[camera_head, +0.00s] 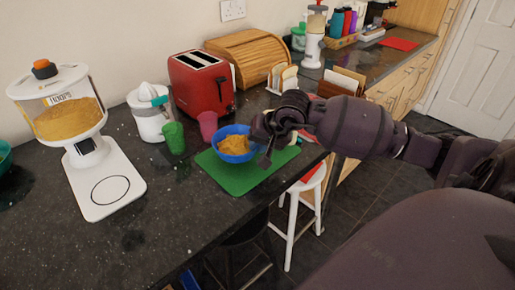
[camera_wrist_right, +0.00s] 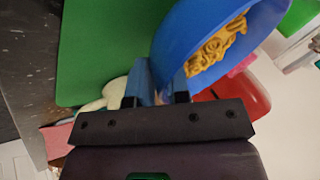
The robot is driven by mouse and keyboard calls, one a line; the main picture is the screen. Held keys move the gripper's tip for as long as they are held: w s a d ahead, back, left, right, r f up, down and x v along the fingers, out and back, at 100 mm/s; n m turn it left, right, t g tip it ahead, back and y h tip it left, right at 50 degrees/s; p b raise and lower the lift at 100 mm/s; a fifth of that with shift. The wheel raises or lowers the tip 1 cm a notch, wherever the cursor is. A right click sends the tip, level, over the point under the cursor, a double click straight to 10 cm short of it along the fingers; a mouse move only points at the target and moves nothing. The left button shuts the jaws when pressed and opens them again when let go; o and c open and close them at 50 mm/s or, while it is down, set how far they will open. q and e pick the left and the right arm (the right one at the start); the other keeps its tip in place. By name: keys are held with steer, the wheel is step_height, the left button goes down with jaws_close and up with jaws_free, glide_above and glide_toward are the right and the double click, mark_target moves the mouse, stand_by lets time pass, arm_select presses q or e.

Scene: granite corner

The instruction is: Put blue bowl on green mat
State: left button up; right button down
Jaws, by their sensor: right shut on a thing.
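The blue bowl (camera_head: 236,157) holds yellow-brown loops and is over the green mat (camera_head: 234,183) in the head view. I cannot tell whether its base touches the mat. My right gripper (camera_head: 259,145) is shut on the bowl's right side and covers part of the mat. In the right wrist view, the right gripper (camera_wrist_right: 162,88) pinches the wall of the blue bowl (camera_wrist_right: 180,38), with the green mat (camera_wrist_right: 98,50) beyond. My left gripper is not in view.
A green cup (camera_head: 174,138) and a pink cup (camera_head: 208,125) stand just behind the mat. A red toaster (camera_head: 203,85), white juicer (camera_head: 151,115) and cereal dispenser (camera_head: 75,125) line the wall. A white stool (camera_head: 298,210) stands below the counter edge.

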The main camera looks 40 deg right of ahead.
steer(key=shift+f, duration=0.85)
steer(key=shift+f, duration=0.15)
steer(key=c, duration=1.1)
jaws_free()
steer(key=shift+r, duration=0.3)
steer(key=v, duration=1.1)
steer(key=shift+s+r+p, duration=0.15)
steer(key=shift+r+p, duration=0.2)
steer(key=shift+p, duration=0.1)
